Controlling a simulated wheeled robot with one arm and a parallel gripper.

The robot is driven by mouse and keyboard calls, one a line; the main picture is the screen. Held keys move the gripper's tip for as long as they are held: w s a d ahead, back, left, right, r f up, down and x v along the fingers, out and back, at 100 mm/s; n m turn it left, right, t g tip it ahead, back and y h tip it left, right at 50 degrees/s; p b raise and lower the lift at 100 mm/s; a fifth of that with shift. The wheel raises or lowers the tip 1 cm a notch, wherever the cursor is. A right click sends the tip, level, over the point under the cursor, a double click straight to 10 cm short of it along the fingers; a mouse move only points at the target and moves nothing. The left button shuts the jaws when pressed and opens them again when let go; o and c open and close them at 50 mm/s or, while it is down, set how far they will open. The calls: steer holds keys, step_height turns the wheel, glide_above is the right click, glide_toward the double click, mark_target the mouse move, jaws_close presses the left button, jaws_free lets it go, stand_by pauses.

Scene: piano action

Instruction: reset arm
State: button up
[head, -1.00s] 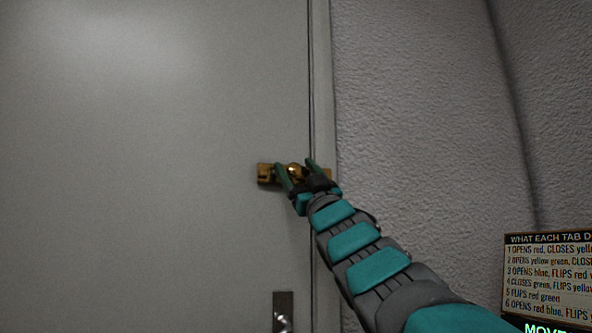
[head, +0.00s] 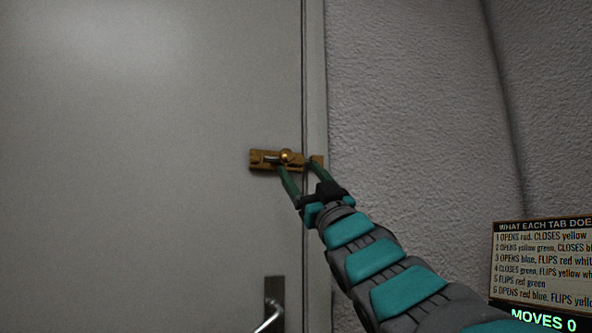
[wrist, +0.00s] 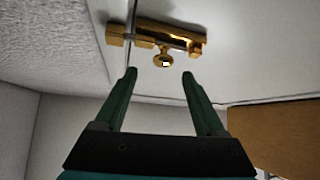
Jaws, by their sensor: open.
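My gripper (head: 299,169) is open, with its two green fingers apart and pointing at the brass bolt (head: 262,157) on the door. The bolt has a round knob and lies across the door's edge by the frame. In the wrist view the brass bolt (wrist: 185,38) is beyond the fingertips, and its knob (wrist: 163,59) shows between and ahead of them. Nothing is between the fingers of my gripper (wrist: 159,74) there. In the head view the fingers overlap the bolt's lower edge.
The grey door (head: 130,180) fills the left, with a lever handle (head: 271,318) low near its edge. A rough pale wall (head: 410,110) is at the right. A sign (head: 540,262) with text and "MOVES 0" is at lower right. A brown panel (wrist: 280,140) shows in the wrist view.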

steer(key=shift+d+f, duration=0.1)
steer(key=shift+f, duration=0.15)
stand_by(0.3)
